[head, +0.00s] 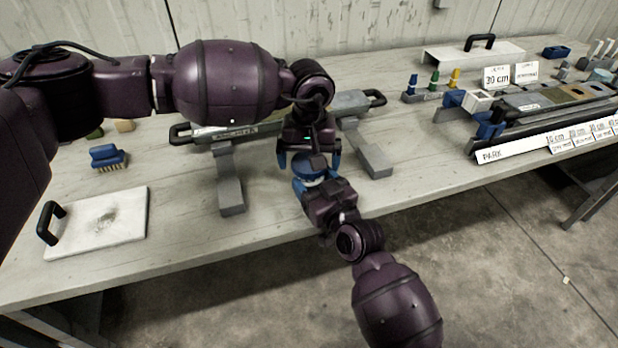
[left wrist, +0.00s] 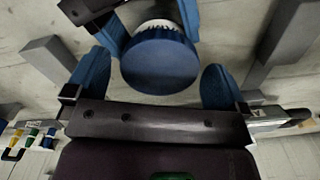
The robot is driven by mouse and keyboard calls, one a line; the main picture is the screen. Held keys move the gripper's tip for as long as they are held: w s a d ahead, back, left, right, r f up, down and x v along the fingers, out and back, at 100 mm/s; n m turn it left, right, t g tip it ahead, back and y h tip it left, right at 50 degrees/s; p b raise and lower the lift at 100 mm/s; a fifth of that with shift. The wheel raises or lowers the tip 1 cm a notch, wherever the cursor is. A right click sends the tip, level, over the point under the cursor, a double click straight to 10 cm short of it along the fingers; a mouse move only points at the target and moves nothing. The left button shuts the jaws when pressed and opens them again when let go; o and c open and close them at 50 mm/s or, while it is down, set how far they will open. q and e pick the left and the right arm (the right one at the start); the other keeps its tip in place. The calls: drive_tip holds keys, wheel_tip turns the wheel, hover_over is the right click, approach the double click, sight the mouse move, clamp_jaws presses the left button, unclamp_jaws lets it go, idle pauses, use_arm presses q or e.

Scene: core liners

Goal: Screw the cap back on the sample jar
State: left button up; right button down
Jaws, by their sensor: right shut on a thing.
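The blue cap (left wrist: 160,62) sits at the end of the sample jar, whose white edge (left wrist: 158,25) shows just behind it in the left wrist view. In the head view the blue cap (head: 312,170) is partly hidden between my grippers. My left gripper (head: 308,160) is above it and open, with its blue fingers apart on either side; they also show in the left wrist view (left wrist: 157,85). My right gripper (head: 318,184) is shut on the jar from the front. Most of the jar is hidden, and I cannot tell how tight the cap is.
A grey tray-like bar with black handles (head: 215,137) and grey blocks (head: 231,190) stand behind and beside the grippers. A white board (head: 110,225) and blue brush (head: 107,157) lie at left. A labelled rack (head: 520,140) stands at right. The bench's front edge is close.

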use_arm(q)
drive_tip(key=shift+r, duration=0.1)
wheel_tip(320, 180, up, 12)
idle(0.5)
use_arm(e)
drive_tip(key=shift+c, duration=0.5)
unclamp_jaws()
use_arm(q)
drive_tip(key=shift+s+r+p, duration=0.1)
drive_tip(key=shift+r+p, duration=0.35)
drive_tip(key=shift+r, duration=0.4)
use_arm(e)
drive_tip(key=v, duration=1.1)
drive_tip(key=shift+w, duration=0.1)
use_arm(q)
drive_tip(key=shift+s, duration=0.1)
